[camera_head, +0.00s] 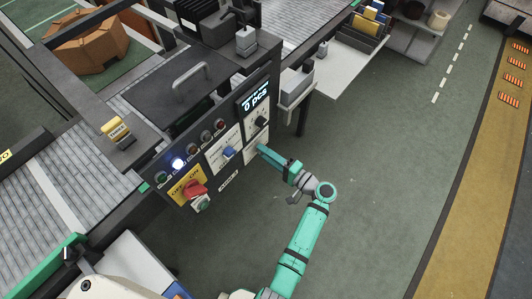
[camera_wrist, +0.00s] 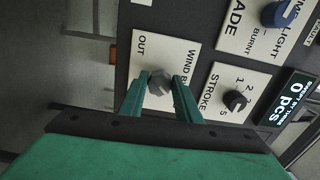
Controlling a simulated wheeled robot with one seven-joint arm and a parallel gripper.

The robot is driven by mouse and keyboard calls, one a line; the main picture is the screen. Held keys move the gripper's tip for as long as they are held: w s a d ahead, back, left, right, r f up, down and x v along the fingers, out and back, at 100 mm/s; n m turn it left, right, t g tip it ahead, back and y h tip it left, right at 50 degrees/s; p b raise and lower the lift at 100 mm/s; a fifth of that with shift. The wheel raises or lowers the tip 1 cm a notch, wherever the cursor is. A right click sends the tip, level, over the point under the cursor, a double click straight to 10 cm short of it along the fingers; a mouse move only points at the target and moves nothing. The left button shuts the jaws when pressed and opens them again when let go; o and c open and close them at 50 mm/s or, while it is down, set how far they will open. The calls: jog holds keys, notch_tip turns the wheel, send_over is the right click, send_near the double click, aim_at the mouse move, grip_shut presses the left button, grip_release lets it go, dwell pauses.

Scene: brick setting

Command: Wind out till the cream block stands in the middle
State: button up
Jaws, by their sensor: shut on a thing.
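A grey knob (camera_wrist: 159,84) sits on a cream plate (camera_wrist: 175,45) marked "OUT" and "WIND B…", the rest of the word being cut off. My gripper (camera_wrist: 160,78) has one finger on each side of the knob and is shut on it. In the head view my gripper (camera_head: 264,150) reaches the front panel from the right, and it hides the knob there. I cannot make out a cream block for certain in either view.
The panel (camera_head: 212,170) carries a red switch (camera_head: 193,189), a blue knob (camera_head: 228,152) and a black knob (camera_head: 262,121) close by. A display (camera_head: 255,97) reads "0 pcs". A yellow block (camera_head: 117,129) sits on the machine.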

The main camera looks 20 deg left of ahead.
jog(key=n, duration=0.5)
jog(key=shift+f, duration=0.2)
jog(key=shift+w+d, duration=0.1)
jog(key=shift+d, duration=0.05)
dwell(0.4)
jog(key=o, duration=1)
jog(key=shift+c, duration=0.2)
jog(key=shift+o, duration=0.5)
